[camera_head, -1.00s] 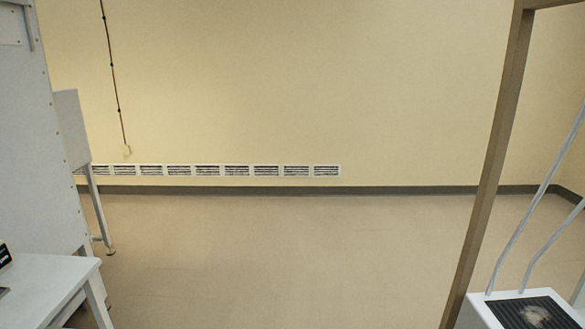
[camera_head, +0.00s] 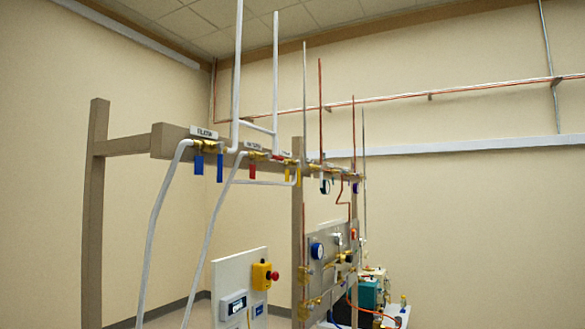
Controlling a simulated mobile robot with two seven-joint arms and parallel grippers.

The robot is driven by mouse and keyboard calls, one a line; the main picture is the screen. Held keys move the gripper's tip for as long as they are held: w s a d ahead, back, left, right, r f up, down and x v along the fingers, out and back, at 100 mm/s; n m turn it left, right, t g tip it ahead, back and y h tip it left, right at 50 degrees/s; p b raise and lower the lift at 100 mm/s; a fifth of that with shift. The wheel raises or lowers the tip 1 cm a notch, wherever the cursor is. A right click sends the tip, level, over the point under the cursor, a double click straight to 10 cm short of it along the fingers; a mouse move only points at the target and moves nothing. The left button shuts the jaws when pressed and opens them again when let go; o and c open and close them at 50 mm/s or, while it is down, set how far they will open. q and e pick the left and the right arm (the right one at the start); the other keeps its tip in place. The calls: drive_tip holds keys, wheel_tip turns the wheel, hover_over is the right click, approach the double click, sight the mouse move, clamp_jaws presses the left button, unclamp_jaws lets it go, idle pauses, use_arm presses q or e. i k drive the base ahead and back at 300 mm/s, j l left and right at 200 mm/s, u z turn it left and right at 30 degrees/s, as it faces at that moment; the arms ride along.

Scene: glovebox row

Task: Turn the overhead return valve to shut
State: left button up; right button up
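Overhead valves sit in a row along a brown beam (camera_head: 165,142) on a post frame. The nearest has a brass body with a blue lever (camera_head: 198,165) hanging down, and a second blue lever (camera_head: 219,168) hangs beside it. A small white label plate (camera_head: 204,132) is above them, too blurred to read surely. Farther along are a red lever (camera_head: 252,170) and a yellow lever (camera_head: 287,175), both hanging down. A second label (camera_head: 252,146) is also unreadable, so I cannot tell which valve is the return. Neither gripper is in view.
White hoses (camera_head: 159,205) drop from the valves. Below stands a grey panel (camera_head: 240,270) with a yellow box and red button (camera_head: 265,276). Behind it is a gauge board (camera_head: 330,235) with copper pipes.

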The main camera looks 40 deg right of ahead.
sight(268, 155)
drive_tip(key=l+z, duration=0.2)
drive_tip(key=z, duration=0.15)
drive_tip(key=i+l+z, duration=0.1)
drive_tip(key=z, duration=0.25)
drive_tip(key=i+l, duration=0.35)
drive_tip(key=l, duration=0.15)
drive_tip(key=i+l, duration=0.3)
drive_tip(key=l, duration=0.15)
